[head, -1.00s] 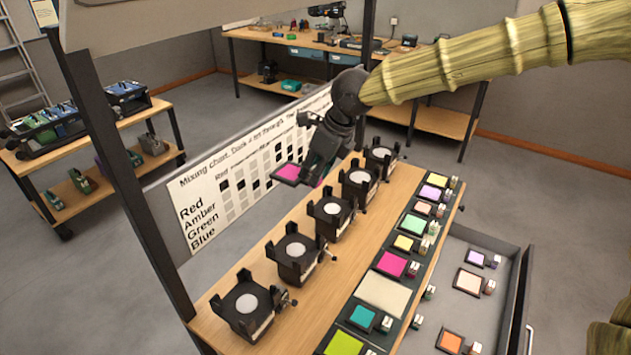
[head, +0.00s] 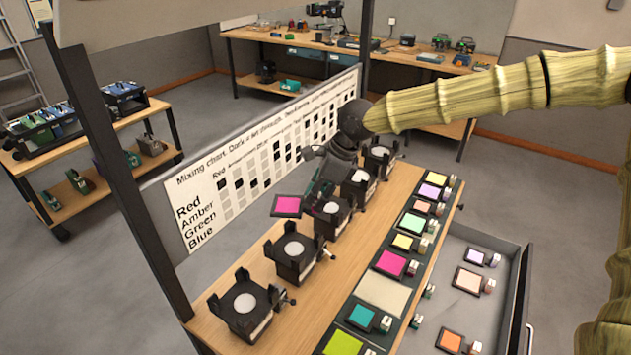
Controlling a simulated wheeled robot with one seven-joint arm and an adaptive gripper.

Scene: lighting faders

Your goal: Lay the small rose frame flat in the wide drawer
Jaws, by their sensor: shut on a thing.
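My gripper (head: 307,203) is shut on the small rose frame (head: 287,206), a dark-edged square with a pink centre. It holds the frame by its right side, above the row of black holders on the bench, and the frame looks tilted. The fingertips are small and partly merge with the holder behind. The wide drawer (head: 497,339) stands open at the lower right, below the bench top. It holds a lavender frame (head: 476,257), a peach frame (head: 467,280) and an orange frame (head: 450,341), with bare grey floor between them.
Black holders with pale discs (head: 245,302) line the wooden bench. A dark strip of coloured frames, including a larger magenta one (head: 390,263), runs along the bench's drawer side. A mixing chart board (head: 250,170) and a dark post (head: 120,180) stand at the left.

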